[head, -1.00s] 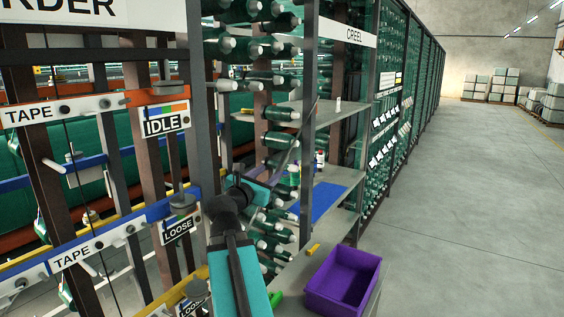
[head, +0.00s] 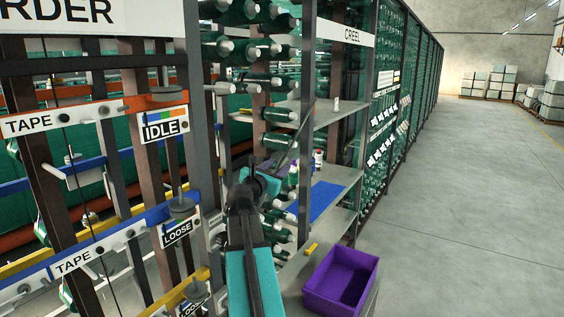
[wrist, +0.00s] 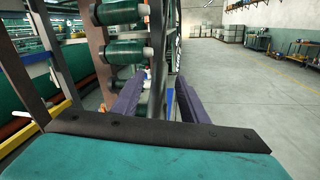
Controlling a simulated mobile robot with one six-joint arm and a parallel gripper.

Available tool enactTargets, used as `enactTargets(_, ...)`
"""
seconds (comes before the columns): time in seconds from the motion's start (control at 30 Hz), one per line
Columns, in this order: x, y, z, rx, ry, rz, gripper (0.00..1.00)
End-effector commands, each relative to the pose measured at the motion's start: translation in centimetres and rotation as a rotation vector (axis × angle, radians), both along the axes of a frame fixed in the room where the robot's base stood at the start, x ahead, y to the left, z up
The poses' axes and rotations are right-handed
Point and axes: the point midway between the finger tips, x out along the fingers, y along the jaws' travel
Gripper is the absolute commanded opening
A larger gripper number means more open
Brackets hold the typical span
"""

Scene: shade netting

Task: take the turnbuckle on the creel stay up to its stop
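I cannot make out the turnbuckle or its stay for certain in either view. The creel (head: 383,80) is a tall dark frame with green spools, bearing a CREEL sign (head: 346,34). My gripper (head: 276,161) is in front of the creel's near end, beside the green spools, and its fingertips are small and partly hidden there. In the wrist view my gripper (wrist: 160,97) shows two purple fingers standing well apart, with nothing seen held between them. Green spools (wrist: 126,52) and an upright post lie ahead of the fingers.
A purple bin (head: 341,280) stands low at the right of my arm. A shelf with a blue mat (head: 318,199) and small bottles is behind it. Rails with TAPE, IDLE (head: 163,126) and LOOSE (head: 177,231) labels are close on the left. The aisle floor (head: 480,200) is clear.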

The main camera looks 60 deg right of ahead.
Motion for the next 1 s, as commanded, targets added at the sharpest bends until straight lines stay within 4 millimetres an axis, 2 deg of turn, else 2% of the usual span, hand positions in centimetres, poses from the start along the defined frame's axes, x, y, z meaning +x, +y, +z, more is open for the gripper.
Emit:
enactTargets(0.2,0.5,-2.6,0.1,0.001,0.001,-0.001,0.40)
enactTargets(0.4,0.7,-4.2,0.1,0.000,0.000,0.000,0.40)
enactTargets(0.87,0.8,-4.8,0.0,0.000,0.000,0.001,0.40)
enactTargets(1.0,0.8,-4.7,0.0,0.000,0.000,0.001,0.20)
